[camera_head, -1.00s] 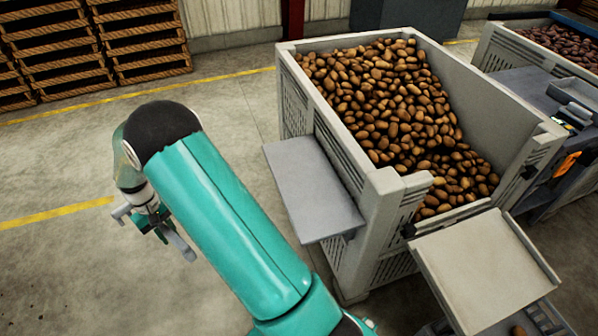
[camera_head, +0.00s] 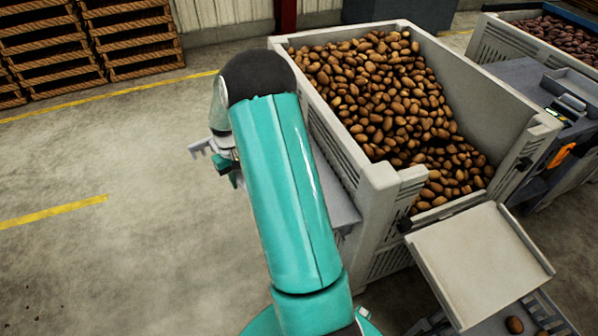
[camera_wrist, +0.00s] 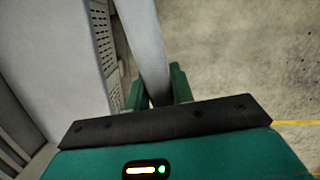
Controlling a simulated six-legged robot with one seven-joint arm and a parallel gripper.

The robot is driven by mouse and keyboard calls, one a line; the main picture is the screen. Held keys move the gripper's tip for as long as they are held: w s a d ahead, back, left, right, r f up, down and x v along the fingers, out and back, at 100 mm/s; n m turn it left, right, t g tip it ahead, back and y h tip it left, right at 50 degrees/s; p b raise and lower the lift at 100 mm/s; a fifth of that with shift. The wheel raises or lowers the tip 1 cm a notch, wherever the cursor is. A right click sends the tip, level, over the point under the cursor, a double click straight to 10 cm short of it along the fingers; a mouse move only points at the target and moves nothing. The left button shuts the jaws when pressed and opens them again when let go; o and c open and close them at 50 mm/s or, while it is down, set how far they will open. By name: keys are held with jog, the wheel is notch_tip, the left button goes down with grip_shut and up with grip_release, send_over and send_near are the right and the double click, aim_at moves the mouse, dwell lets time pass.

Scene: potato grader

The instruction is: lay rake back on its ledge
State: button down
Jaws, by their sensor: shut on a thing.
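The rake is in my gripper (camera_wrist: 155,92). Its smooth grey handle (camera_wrist: 143,42) runs up between the two green fingers in the wrist view. In the head view the pale toothed head of the rake (camera_head: 202,147) sticks out left of my wrist, and my arm hides most of the rest. The ledge (camera_head: 342,208) is a flat grey shelf on the left side of the potato crate. My arm covers much of it. My gripper (camera_head: 233,175) is left of the ledge and apart from it.
The big grey crate (camera_head: 412,186) is full of potatoes. A pale tilted tray (camera_head: 480,265) stands at its front right corner. A second crate and a machine are further right. Wooden pallets (camera_head: 130,40) are stacked at the back left. The floor on the left is clear.

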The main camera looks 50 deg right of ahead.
jog(key=s+d+r+m+t, duration=0.1)
jog(key=s+d+r+m, duration=0.1)
jog(key=s+d+r, duration=0.95)
jog(key=shift+m, duration=0.4)
jog(key=d+f, duration=0.1)
jog(key=f, duration=0.2)
jog(key=s+d+f, duration=0.1)
jog(key=d+f, duration=0.1)
jog(key=f, duration=0.2)
jog(key=s+d+f, duration=0.1)
jog(key=f, duration=0.2)
jog(key=shift+s+d+f, duration=0.2)
jog(key=shift+d+f, duration=0.05)
jog(key=shift+d, duration=0.1)
jog(key=shift+f, duration=1.95)
jog(key=c, duration=1.2)
grip_release()
jog(key=shift+r, duration=0.1)
